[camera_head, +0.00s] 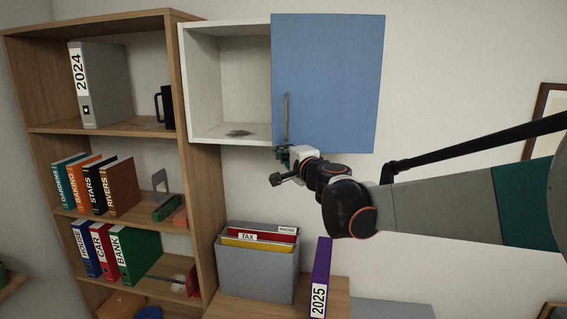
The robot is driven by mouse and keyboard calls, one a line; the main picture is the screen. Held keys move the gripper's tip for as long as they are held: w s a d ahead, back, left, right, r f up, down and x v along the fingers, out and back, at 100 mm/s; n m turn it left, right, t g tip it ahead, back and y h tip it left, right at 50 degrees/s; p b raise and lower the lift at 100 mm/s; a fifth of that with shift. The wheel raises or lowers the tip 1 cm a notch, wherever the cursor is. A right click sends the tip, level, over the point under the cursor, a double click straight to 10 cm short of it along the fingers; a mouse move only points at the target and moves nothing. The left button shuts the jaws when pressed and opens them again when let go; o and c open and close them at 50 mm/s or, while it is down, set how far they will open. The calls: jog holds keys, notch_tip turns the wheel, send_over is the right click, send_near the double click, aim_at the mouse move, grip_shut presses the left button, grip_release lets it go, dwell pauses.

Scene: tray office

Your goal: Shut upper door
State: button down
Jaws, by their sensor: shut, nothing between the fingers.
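The upper door (335,75) is a flat blue panel on the white wall cabinet (186,85). It stands open: the left part of the cabinet shows uncovered, with a small dark item (239,133) on its floor. The panel hides the cabinet's right part. A slim grey upright handle (286,118) is near the door's lower left edge. My gripper (281,167) is shut and empty just below the door's lower left corner, under the handle. I cannot tell whether it touches the door. My arm reaches in from the right.
A wooden shelf unit (176,75) with binders, books and a black mug (165,106) stands left of the cabinet. Below are a grey file box (258,275) and a purple 2025 binder (321,270). A picture frame (545,105) hangs at right.

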jog(key=w, duration=0.4)
jog(key=shift+w+b, duration=0.1)
jog(key=shift+b, duration=0.25)
jog(key=shift+r, duration=0.3)
jog(key=shift+w+d+r, duration=0.1)
